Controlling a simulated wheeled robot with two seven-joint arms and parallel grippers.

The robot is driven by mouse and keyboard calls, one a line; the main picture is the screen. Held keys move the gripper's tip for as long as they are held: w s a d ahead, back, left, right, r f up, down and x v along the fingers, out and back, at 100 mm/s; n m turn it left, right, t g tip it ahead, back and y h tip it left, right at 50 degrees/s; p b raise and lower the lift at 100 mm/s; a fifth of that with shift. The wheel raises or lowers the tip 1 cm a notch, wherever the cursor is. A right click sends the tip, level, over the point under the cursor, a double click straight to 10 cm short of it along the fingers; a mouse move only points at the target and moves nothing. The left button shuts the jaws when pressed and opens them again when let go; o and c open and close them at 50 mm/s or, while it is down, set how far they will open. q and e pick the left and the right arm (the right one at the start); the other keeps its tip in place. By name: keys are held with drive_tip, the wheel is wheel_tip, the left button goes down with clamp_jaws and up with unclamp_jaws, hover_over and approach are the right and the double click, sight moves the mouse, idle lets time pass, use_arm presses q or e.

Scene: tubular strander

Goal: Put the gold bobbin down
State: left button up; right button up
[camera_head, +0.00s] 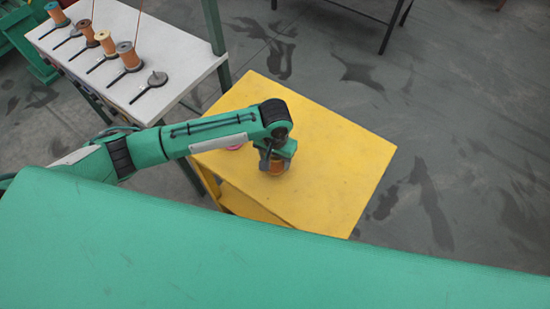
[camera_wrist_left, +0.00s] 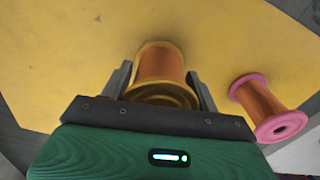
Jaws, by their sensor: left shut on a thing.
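The gold bobbin (camera_wrist_left: 161,68) is wound with copper-coloured wire and has gold flanges. It sits between the two fingers of my left gripper (camera_wrist_left: 160,84), which is shut on it. In the head view the bobbin (camera_head: 277,168) shows just below my left gripper (camera_head: 274,157), at the yellow table (camera_head: 335,150). It looks upright on or very close to the table top; I cannot tell if it touches. The hand hides its upper part. My right gripper is in neither view.
A pink-flanged bobbin (camera_wrist_left: 268,107) stands on the yellow table beside the gold one; in the head view my arm mostly hides it (camera_head: 234,147). A white table (camera_head: 150,50) at the upper left holds several bobbins on black holders. The right part of the yellow top is clear.

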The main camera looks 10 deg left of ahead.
use_arm(q)
drive_tip(key=shift+f, duration=0.7)
drive_tip(key=o, duration=1.2)
drive_tip(key=shift+f, duration=0.15)
drive_tip(key=shift+o, duration=1.3)
wheel_tip(320, 180, up, 12)
drive_tip(key=b, duration=0.2)
